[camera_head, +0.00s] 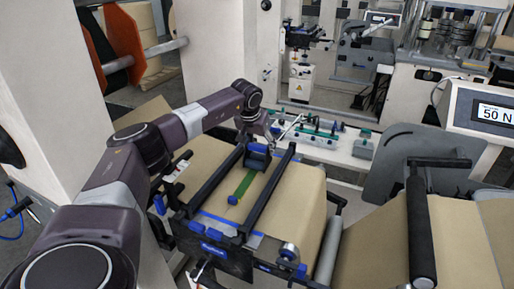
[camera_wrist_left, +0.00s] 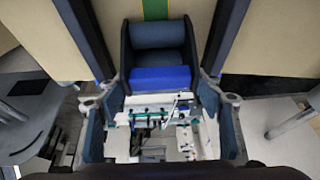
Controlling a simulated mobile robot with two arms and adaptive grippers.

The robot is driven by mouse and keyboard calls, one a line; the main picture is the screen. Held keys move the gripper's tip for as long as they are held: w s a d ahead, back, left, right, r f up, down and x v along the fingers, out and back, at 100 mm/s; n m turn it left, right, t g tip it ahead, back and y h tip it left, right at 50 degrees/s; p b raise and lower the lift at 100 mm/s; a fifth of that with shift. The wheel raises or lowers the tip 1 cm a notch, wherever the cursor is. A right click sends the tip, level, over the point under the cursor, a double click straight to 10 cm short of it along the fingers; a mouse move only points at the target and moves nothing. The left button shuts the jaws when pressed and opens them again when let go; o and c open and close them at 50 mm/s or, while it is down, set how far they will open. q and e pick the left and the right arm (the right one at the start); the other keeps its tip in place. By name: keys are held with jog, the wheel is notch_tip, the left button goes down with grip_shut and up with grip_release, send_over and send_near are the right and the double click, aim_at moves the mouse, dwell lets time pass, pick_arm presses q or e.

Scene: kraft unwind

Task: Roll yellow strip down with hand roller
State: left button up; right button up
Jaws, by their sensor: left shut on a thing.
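My left gripper (camera_head: 259,139) is shut on the hand roller, a dark blue cylinder in a black frame (camera_head: 257,157). In the left wrist view the roller (camera_wrist_left: 160,36) sits between the two fingers, with a bright blue part below it. The roller is at the far end of a narrow green strip (camera_head: 243,183) on the brown kraft web; I cannot tell whether it presses on the strip. My right gripper is not in view.
Two dark rails (camera_head: 268,195) flank the strip on the splice table. A blue-marked black bar (camera_head: 213,250) crosses its near end. A black roller (camera_head: 420,230) and a display reading 50 N (camera_head: 495,113) stand to the right. A bench with small tools (camera_head: 318,140) lies behind.

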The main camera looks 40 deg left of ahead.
aim_at(254, 163)
pick_arm(q)
jog(key=shift+w+a+f, duration=0.1)
jog(key=shift+w+a, duration=0.15)
jog(key=shift+w, duration=0.55)
jog(key=shift+s+d, duration=0.2)
jog(key=shift+s, duration=0.65)
jog(key=shift+f, duration=0.1)
jog(key=shift+s+p, duration=0.2)
jog(key=shift+p, duration=0.1)
jog(key=shift+s+d+p, duration=0.15)
jog(key=shift+s+d, duration=0.15)
jog(key=shift+s, duration=0.4)
jog(key=shift+s+d+p, duration=0.15)
jog(key=shift+s+d, duration=0.1)
jog(key=shift+s, duration=0.4)
jog(key=shift+s+d, duration=0.2)
jog(key=shift+s, duration=0.4)
